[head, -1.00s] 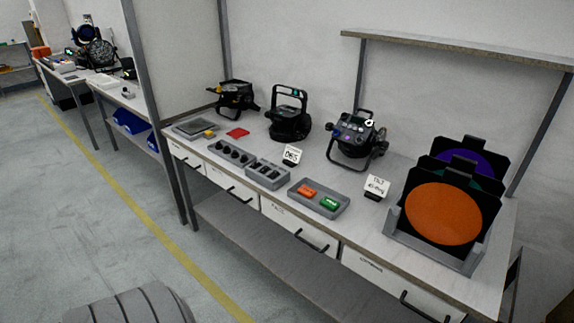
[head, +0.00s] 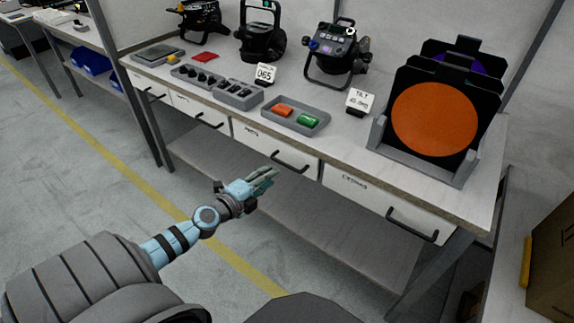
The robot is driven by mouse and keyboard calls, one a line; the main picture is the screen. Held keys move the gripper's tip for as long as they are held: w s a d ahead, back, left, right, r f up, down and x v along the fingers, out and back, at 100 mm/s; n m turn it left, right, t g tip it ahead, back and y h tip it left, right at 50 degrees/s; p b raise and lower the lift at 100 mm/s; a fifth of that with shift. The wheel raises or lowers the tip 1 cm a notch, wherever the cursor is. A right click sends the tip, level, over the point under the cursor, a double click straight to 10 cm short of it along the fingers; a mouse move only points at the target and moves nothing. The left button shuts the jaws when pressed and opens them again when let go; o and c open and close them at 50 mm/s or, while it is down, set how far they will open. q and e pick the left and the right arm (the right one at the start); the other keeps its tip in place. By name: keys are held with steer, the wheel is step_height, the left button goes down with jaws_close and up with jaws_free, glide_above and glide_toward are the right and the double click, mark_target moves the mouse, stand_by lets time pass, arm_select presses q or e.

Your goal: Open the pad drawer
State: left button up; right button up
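A row of white drawers with black bar handles runs under the workbench top, all shut. The middle drawer (head: 250,137) has a small label too blurred to read surely, and its handle (head: 290,166) is at its lower right. The far right drawer (head: 375,200) has a longer label and a handle (head: 412,228). My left gripper (head: 272,178) is in front of the bench, just left of and below the middle drawer's handle in the picture. Its fingers look apart and empty, and no contact with the handle shows. My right gripper is out of view.
On the bench top (head: 340,143) stand a grey tray (head: 312,131) with orange and green blocks, black lamps, and a rack (head: 455,172) with an orange filter. A lower shelf (head: 300,215) runs below the drawers. A cardboard box (head: 553,262) is at the right.

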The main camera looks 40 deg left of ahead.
mark_target(286, 166)
arm_select(q)
steer(key=b+x, duration=0.2)
steer(key=x, duration=0.8)
steer(key=shift+f, duration=0.1)
steer(key=shift+c, duration=0.4)
jaws_close()
